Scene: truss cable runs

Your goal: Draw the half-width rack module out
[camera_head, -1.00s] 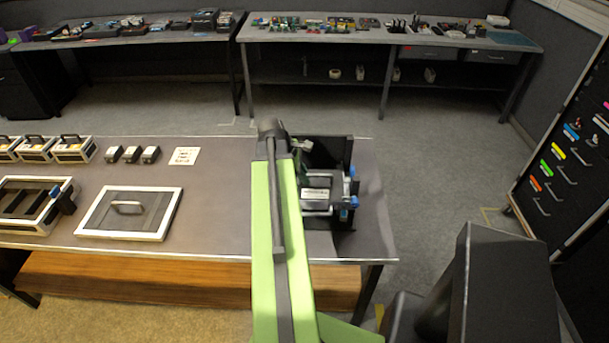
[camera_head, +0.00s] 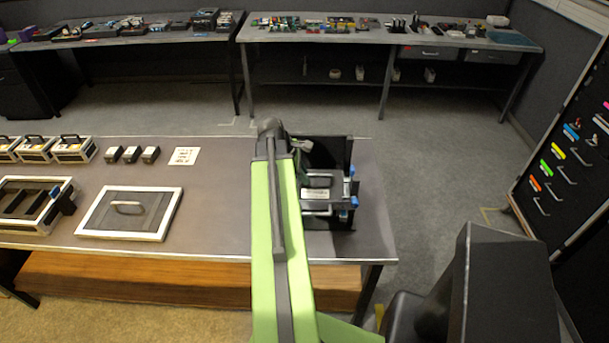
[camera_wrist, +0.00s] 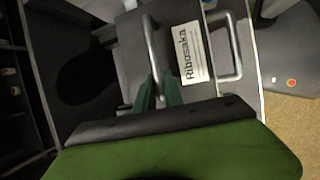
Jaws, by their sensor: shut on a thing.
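The rack (camera_head: 348,160) is a dark, open frame at the right end of the workbench. In the wrist view, a grey module face with a white "Ribosaka" label (camera_wrist: 192,54) lies between two metal bar handles. The left handle (camera_wrist: 151,45) runs down to my gripper (camera_wrist: 158,92), whose green fingers are shut on it. The right handle (camera_wrist: 231,48) is free.
Blue knobs (camera_head: 354,201) stand along the rack's right side. A framed panel with a handle (camera_head: 127,212) and an open tray (camera_head: 28,203) lie on the bench to the left. Bare bench top separates panel and rack.

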